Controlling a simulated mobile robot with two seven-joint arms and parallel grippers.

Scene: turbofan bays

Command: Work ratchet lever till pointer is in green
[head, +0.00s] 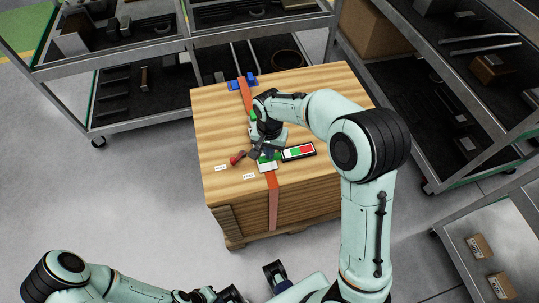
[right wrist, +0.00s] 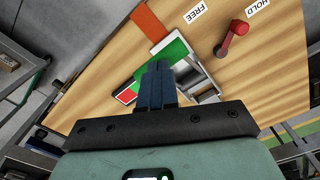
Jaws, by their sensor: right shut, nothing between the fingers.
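A wooden crate (head: 225,110) has an orange strap (head: 273,200) over its top; the strap also shows in the right wrist view (right wrist: 147,23). A ratchet with a green part (right wrist: 172,52) and a grey metal frame (right wrist: 207,88) sits on the strap. A gauge (head: 298,152) with a green and a red field lies beside it; its pointer cannot be made out. My right gripper (right wrist: 157,68) is shut and empty, over the ratchet, hiding part of it; contact cannot be told. My left gripper (head: 230,294) is at the bottom edge, its jaws unclear.
A red-knobbed lever (right wrist: 234,36) stands near the HOLD label (right wrist: 257,6), away from the FREE label (right wrist: 194,14). A blue fitting (head: 242,82) holds the strap's far end. Shelf racks (head: 110,62) stand behind and to the right. Floor left of the crate is clear.

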